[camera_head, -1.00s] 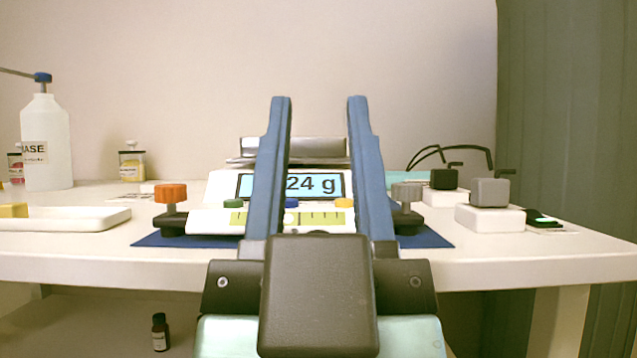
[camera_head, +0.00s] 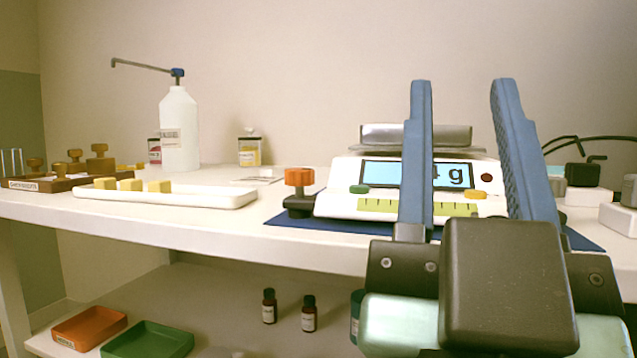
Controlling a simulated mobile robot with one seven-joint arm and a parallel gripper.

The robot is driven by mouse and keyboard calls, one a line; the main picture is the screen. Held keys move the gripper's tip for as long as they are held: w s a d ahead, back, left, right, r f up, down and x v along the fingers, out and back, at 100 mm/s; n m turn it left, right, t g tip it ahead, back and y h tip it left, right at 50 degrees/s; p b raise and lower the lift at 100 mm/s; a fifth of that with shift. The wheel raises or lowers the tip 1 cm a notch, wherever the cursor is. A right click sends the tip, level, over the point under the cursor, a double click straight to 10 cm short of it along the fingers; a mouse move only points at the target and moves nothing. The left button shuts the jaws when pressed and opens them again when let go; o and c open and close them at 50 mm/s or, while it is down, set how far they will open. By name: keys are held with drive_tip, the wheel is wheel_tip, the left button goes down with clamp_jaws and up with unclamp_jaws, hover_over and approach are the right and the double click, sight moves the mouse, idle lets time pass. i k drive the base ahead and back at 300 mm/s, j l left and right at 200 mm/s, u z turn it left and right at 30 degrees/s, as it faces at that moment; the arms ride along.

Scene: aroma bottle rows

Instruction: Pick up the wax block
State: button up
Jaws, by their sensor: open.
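Three small yellow wax blocks stand in a row in a long white tray (camera_head: 215,198) on the left part of the table. They are a left block (camera_head: 105,183), a middle block (camera_head: 130,184) and a right block (camera_head: 159,186). My gripper (camera_head: 458,88) is at the right of the view, its two blue fingers upright and spread apart, with nothing between them. It is well to the right of the tray and hides part of the scale behind it.
A scale (camera_head: 390,172) stands on a blue mat (camera_head: 290,221) behind my gripper. A white pump bottle (camera_head: 179,130) and a small yellow-labelled jar (camera_head: 249,150) stand behind the tray. A wooden weight rack (camera_head: 60,182) is at far left. The lower shelf holds a red tray (camera_head: 90,328), a green tray (camera_head: 148,340) and dark bottles (camera_head: 309,313).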

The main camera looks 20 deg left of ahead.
sight(157, 186)
drive_tip(key=u, duration=1.05)
